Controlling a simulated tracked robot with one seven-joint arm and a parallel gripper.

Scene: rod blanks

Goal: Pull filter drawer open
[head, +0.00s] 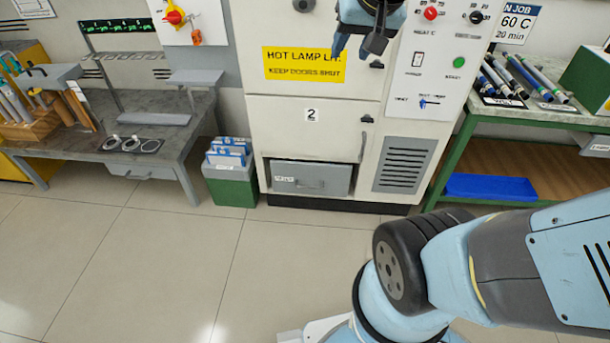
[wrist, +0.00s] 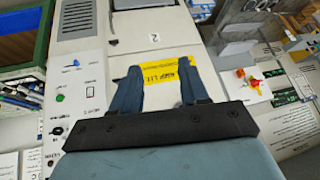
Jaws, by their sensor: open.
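The filter drawer (head: 311,178) is a grey front with a bar handle and a small white label, low in the white cabinet (head: 345,108). It sits in its dark-framed recess and looks shut. My gripper (head: 357,46) is at the top of the head view, in front of the upper cabinet door, well above the drawer and apart from it. In the wrist view my gripper (wrist: 158,76) shows two spread fingers with nothing between them but the yellow sign behind. I cannot make out the drawer clearly in the wrist view.
A green bin (head: 230,178) with boxed filters stands just left of the drawer. A vent (head: 403,164) is to its right. A workbench (head: 90,140) stands left, a green-framed rack (head: 500,130) right. The tiled floor (head: 200,250) in front is clear, apart from my arm at right.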

